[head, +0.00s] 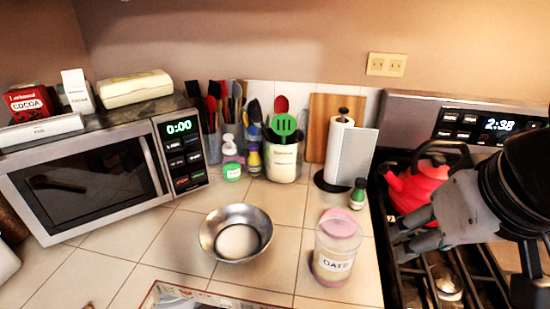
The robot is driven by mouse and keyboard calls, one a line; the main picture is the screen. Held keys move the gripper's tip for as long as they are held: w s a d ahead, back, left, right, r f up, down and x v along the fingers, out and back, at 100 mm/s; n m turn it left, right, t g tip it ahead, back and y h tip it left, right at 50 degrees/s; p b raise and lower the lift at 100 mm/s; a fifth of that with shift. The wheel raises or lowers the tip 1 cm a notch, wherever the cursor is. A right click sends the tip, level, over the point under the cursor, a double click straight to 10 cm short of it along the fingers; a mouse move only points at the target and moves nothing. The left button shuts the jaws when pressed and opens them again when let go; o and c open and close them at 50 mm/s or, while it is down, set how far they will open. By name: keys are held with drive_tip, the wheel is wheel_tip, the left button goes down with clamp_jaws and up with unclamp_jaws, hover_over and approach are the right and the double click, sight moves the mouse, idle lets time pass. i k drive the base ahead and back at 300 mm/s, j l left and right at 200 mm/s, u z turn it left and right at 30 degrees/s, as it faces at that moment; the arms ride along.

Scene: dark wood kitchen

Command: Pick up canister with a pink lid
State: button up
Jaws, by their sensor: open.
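The canister (334,255) stands upright on the tiled counter, near the stove. It is clear, with a pink lid (341,224), a label reading "OATS" and pale contents. My gripper (398,238) is open and empty. It is to the right of the canister in the picture, over the left edge of the stove, with its fingers pointing left. A gap shows between the fingers and the canister.
A metal bowl (236,232) sits left of the canister. A small green-capped bottle (357,194) and a paper towel holder (346,155) stand behind it. A red kettle (418,186) is on the stove behind my gripper. A microwave (90,175) fills the left.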

sight(339, 239)
drive_tip(key=k+l+z, duration=0.1)
drive_tip(key=k+z, duration=0.15)
drive_tip(key=z, duration=0.15)
drive_tip(key=k+l+z, duration=0.25)
drive_tip(key=z, duration=0.15)
